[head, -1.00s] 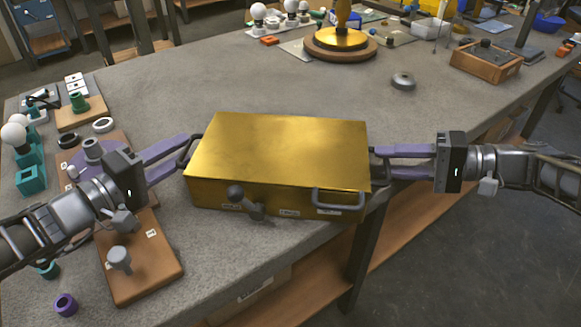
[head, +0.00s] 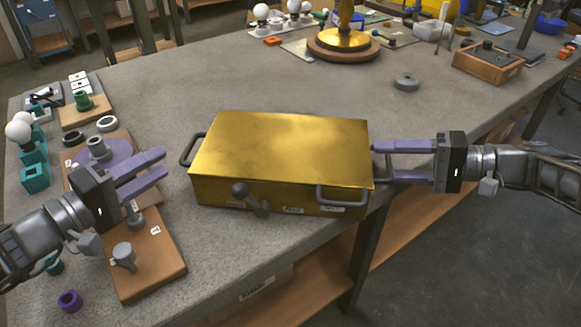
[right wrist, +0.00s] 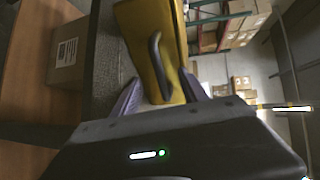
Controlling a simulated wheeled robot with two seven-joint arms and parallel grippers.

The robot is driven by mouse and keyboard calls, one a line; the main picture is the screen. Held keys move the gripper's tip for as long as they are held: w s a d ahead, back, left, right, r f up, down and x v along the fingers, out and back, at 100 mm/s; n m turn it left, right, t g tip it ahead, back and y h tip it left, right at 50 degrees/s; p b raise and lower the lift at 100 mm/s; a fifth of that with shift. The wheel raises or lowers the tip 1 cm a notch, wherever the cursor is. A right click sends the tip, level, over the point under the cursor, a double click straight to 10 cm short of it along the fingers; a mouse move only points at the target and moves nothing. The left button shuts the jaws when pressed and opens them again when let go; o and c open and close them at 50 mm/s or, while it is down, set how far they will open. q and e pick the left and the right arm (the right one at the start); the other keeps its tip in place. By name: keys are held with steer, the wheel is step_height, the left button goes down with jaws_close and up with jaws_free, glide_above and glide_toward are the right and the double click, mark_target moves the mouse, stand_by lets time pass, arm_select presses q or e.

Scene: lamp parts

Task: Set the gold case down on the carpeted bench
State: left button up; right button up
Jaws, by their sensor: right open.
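The gold case (head: 280,150) rests flat on the grey carpeted bench (head: 330,85), near its front edge. It has a grey side handle at its left end, a front handle (head: 340,194) and a grey latch knob (head: 250,198). My left gripper (head: 152,174) is open and empty, apart from the case's left handle (head: 187,150). My right gripper (head: 385,162) is open at the case's right end. In the right wrist view, the right handle (right wrist: 158,62) stands between the spread purple fingers of that gripper (right wrist: 160,98).
Wooden blocks with pegs, rings and teal parts crowd the bench's left side; one wooden board (head: 147,262) lies below my left gripper. A gold lamp base (head: 343,42) stands behind the case. A grey disc (head: 406,83) lies at back right. The bench between is clear.

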steer(key=shift+d, duration=0.15)
steer(key=shift+v, duration=1.4)
steer(key=v, duration=0.9)
steer(key=shift+s, duration=0.1)
